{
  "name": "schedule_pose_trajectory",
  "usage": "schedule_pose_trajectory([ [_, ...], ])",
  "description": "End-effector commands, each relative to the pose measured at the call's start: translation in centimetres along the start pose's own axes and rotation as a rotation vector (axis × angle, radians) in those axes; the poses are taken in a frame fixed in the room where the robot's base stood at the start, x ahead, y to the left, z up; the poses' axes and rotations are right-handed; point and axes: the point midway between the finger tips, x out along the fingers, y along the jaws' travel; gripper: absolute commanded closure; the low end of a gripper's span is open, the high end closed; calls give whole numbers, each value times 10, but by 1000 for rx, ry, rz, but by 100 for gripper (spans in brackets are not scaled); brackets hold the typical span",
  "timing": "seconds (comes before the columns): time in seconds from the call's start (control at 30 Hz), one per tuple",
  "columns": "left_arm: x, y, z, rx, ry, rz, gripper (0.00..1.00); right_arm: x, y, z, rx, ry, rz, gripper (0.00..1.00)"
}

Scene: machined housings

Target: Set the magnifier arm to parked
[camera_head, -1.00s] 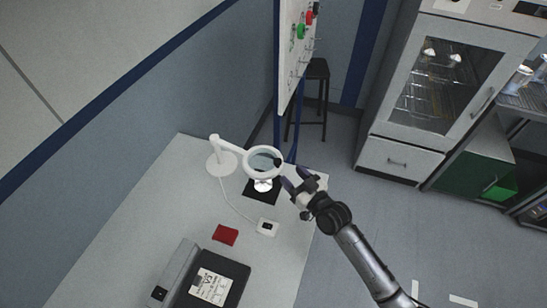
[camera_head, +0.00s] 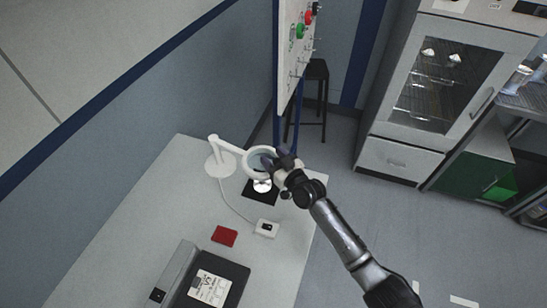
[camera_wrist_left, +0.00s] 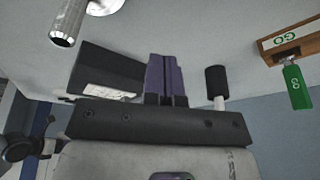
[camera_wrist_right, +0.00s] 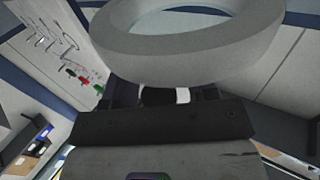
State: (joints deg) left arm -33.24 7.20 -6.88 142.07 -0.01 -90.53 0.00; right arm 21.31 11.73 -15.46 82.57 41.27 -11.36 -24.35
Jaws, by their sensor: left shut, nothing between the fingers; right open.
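The magnifier arm (camera_head: 226,145) is white, rising from a round base on the grey table and reaching right to a ring-shaped lens head (camera_head: 248,164). My right gripper (camera_head: 272,160) is at the ring's right edge and hides part of it. In the right wrist view the white ring (camera_wrist_right: 250,45) fills the top, just beyond the open fingers (camera_wrist_right: 165,95). A dark handle with a white part (camera_wrist_right: 182,95) shows between those fingers; I cannot tell whether they touch it. My left gripper (camera_wrist_left: 165,78) is shut and empty in its wrist view, outside the head view.
Below the lens are a black mat (camera_head: 252,193) and a silvery part (camera_head: 262,186). A panel (camera_head: 291,60) stands behind.

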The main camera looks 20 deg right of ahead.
Motion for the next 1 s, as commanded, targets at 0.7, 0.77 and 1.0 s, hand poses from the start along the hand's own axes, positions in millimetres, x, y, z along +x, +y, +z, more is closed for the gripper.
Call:
schedule_pose_trajectory([
  [0.7,0,3,-1,-9,2,8,100,0,0,0,0,0,0,100],
  [0.77,0,2,-1,-8,1,7,100,0,0,0,0,0,0,100],
  [1.0,-13,0,-5,-2,2,2,100,-7,12,-4,2,-1,46,100],
])
